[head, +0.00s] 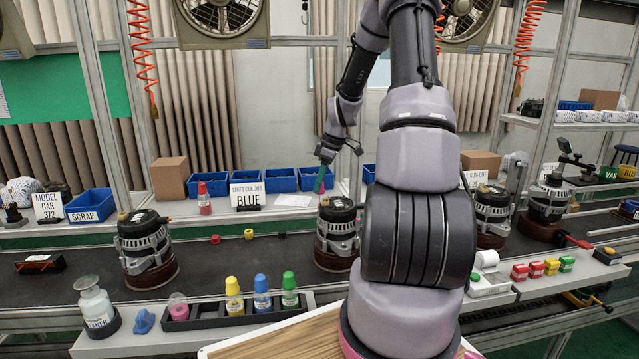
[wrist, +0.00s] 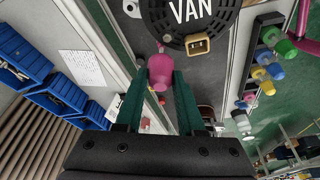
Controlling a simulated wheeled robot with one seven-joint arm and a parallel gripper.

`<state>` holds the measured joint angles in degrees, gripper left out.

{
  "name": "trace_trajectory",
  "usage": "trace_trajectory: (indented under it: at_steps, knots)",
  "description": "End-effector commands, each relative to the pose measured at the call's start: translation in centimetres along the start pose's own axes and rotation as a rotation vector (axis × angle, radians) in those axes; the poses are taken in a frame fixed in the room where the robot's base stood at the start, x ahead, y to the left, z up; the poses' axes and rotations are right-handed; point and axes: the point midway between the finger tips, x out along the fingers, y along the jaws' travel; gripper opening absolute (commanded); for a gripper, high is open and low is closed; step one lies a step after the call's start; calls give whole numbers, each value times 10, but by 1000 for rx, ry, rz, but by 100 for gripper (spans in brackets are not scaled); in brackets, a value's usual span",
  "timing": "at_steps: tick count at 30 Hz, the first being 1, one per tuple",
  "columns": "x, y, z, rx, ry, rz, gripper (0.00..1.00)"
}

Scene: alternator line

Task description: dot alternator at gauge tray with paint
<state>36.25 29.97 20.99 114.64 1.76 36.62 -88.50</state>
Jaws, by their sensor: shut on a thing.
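My gripper (head: 320,182) has green fingers shut on a pink paint bottle (wrist: 159,72), whose narrow tip points at an alternator marked VAN (wrist: 190,40). The tip lies close to its rim in the wrist view; I cannot tell whether they touch. In the head view the gripper is above and beside the middle alternator (head: 337,228) on the dark belt. The paint rack (head: 208,322) at the front holds yellow (head: 234,297), blue (head: 262,294) and green (head: 290,291) bottles, with a pale pink piece (head: 178,306) at its left end. I cannot identify a gauge tray.
Another alternator (head: 145,245) stands left on the belt, and two more (head: 492,212) (head: 546,202) stand right. A sign reads SHIFT COLOUR BLUE (head: 248,196). A red bottle (head: 204,198) and blue bins (head: 280,180) line the back shelf. The belt between the left and middle alternators is mostly clear.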

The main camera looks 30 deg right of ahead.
Motion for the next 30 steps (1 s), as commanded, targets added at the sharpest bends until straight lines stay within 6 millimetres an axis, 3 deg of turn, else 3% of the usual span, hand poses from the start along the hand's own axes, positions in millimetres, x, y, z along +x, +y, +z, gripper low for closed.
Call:
trace_trajectory:
  at_steps: [7,22,30]
  knots:
    - [-5,0,-2,-1,0,2,0]
    - [-42,0,-13,-1,0,2,0]
    - [-48,0,-15,0,0,0,0]
